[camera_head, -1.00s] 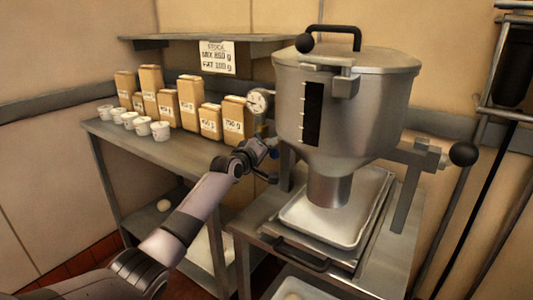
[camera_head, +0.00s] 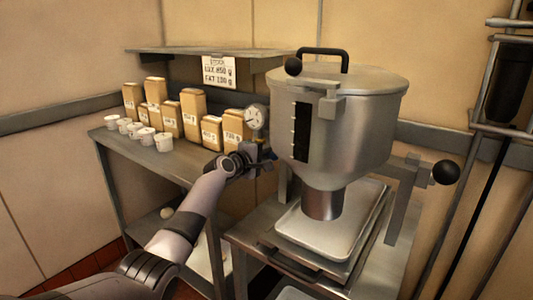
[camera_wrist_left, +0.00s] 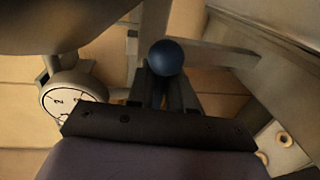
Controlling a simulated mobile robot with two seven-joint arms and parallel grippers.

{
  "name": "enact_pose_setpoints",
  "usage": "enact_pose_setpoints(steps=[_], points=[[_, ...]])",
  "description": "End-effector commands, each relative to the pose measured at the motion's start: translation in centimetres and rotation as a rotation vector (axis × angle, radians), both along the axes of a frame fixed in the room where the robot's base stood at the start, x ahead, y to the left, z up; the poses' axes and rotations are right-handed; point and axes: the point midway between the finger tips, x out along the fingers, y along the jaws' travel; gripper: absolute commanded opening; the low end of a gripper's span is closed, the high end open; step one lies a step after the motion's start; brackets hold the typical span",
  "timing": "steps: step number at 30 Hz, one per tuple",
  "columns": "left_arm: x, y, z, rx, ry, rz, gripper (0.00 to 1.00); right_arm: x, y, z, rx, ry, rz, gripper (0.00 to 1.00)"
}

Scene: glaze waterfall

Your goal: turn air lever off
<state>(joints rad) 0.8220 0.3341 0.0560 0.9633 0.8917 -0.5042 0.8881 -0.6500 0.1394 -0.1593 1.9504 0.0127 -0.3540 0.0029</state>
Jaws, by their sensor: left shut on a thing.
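The air lever's dark blue ball knob (camera_wrist_left: 167,57) shows in the left wrist view, at the tips of my left gripper (camera_wrist_left: 165,88). The gripper is shut on the lever there. In the head view my left gripper (camera_head: 264,155) is just below the round pressure gauge (camera_head: 255,117), left of the steel hopper (camera_head: 340,120). The lever is mostly hidden behind the gripper in that view. The gauge also shows at the left of the wrist view (camera_wrist_left: 70,98). My right gripper is in neither view.
A side table (camera_head: 180,172) holds tan bags (camera_head: 193,110) and white cups (camera_head: 163,142). A shelf (camera_head: 165,53) with a sign hangs above. A tray (camera_head: 305,238) lies under the hopper spout. A black ball handle (camera_head: 445,172) sticks out on the right.

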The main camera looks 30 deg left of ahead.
Motion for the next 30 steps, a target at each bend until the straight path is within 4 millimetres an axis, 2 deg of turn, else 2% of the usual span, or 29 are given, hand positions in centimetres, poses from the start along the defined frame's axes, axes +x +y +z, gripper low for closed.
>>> enact_pose_setpoints(steps=[10,11,12,23,30], points=[[0.0,0.0,0.2,-0.01,-0.002,0.0,0.0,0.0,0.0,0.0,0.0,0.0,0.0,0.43],[0.0,0.0,0.2,-0.01,-0.003,0.0,0.27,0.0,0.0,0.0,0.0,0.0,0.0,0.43],[0.0,0.0,0.2,-0.009,-0.003,0.0,0.38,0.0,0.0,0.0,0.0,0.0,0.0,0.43],[-0.1,0.0,0.1,-0.005,-0.002,0.001,0.38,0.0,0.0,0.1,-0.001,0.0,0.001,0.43],[-1.7,0.2,0.4,-0.003,-0.002,0.0,0.38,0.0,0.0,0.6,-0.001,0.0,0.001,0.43]])
